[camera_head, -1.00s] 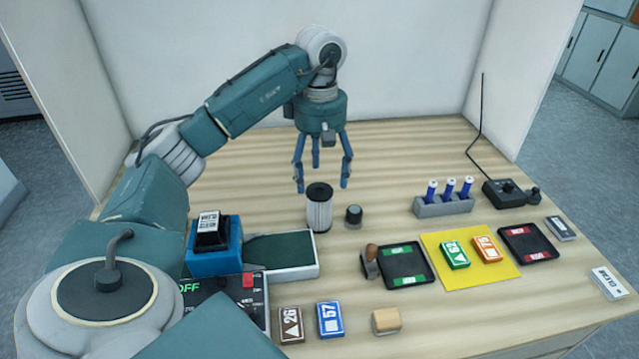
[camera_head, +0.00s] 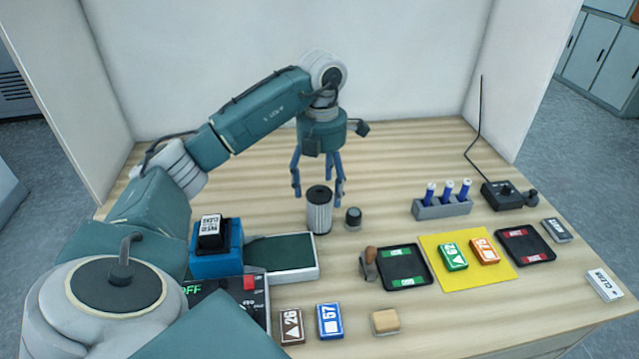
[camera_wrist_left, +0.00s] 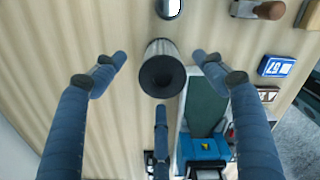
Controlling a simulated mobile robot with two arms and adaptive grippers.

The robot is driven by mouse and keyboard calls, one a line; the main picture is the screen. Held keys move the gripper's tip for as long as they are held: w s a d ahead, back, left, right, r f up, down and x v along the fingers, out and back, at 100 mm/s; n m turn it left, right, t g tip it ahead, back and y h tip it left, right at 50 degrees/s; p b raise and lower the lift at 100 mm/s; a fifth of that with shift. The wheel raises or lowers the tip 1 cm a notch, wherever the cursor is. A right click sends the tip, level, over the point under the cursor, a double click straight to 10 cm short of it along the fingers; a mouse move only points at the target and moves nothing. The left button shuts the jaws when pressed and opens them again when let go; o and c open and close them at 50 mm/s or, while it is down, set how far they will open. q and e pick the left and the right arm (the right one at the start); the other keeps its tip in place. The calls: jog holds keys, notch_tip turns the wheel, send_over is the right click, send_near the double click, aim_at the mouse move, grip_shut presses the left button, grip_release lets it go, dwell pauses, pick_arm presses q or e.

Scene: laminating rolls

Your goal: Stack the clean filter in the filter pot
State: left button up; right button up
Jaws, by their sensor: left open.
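A pleated cylindrical filter with a dark top (camera_head: 319,209) stands upright on the table. A small dark round pot or knob-like piece (camera_head: 353,217) stands just to its right; I cannot tell whether it is the filter pot. My left gripper (camera_head: 318,190) is open and empty, fingers pointing down, just behind and above the filter in the head view. In the left wrist view the filter (camera_wrist_left: 162,70) shows from above between the spread fingers, apart from them. My right gripper is not in view.
A blue stamp block (camera_head: 215,255) and green-topped tray (camera_head: 282,257) stand front left. Two black trays (camera_head: 404,266) (camera_head: 525,245) flank a yellow mat (camera_head: 468,280) with cards. A rack with blue pens (camera_head: 442,207) stands behind. The table's back left is clear.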

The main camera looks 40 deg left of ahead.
aim_at(320, 192)
pick_arm(q)
notch_tip(320, 192, down, 4)
jog(key=shift+r, duration=0.25)
jog(key=f+p, duration=0.2)
jog(key=f, duration=0.1)
jog(key=f+p, duration=0.1)
jog(key=shift+s+f, duration=0.2)
jog(key=shift+s, duration=0.2)
jog(key=shift+f, duration=0.55)
jog(key=c, duration=1.4)
jog(key=shift+o, duration=0.2)
jog(key=shift+r, duration=0.15)
notch_tip(320, 192, up, 10)
jog(key=b, duration=0.2)
jog(key=shift+w+r+b, duration=0.15)
jog(key=shift+r+b, duration=0.05)
jog(key=shift+b, duration=0.2)
notch_tip(320, 192, up, 9)
jog(key=p, duration=0.2)
jog(key=shift+r, duration=0.2)
